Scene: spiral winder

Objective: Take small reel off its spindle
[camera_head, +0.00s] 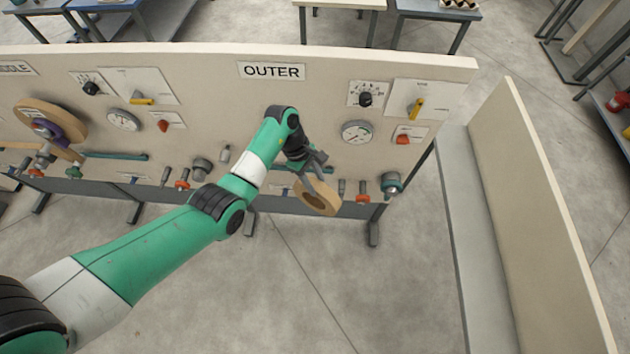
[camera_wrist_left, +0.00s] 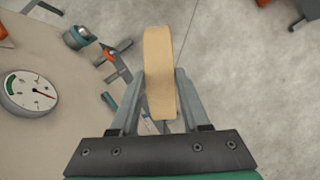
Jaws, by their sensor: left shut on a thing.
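The small reel (camera_head: 318,196) is a tan ring with a dark centre hole, in front of the lower part of the OUTER panel in the head view. My left gripper (camera_head: 312,176) is shut on it. In the left wrist view the reel (camera_wrist_left: 159,70) appears edge-on as a tan band between the two fingers of my left gripper (camera_wrist_left: 159,98). I cannot tell whether a spindle is inside its hole. My right gripper is not in view.
The panel carries the OUTER label (camera_head: 271,71), a gauge (camera_head: 357,132), a yellow-handled switch (camera_head: 416,107) and several pipe fittings below. A larger reel (camera_head: 50,118) is at the far left. A pale board (camera_head: 545,215) stands at the right. Open floor lies in front.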

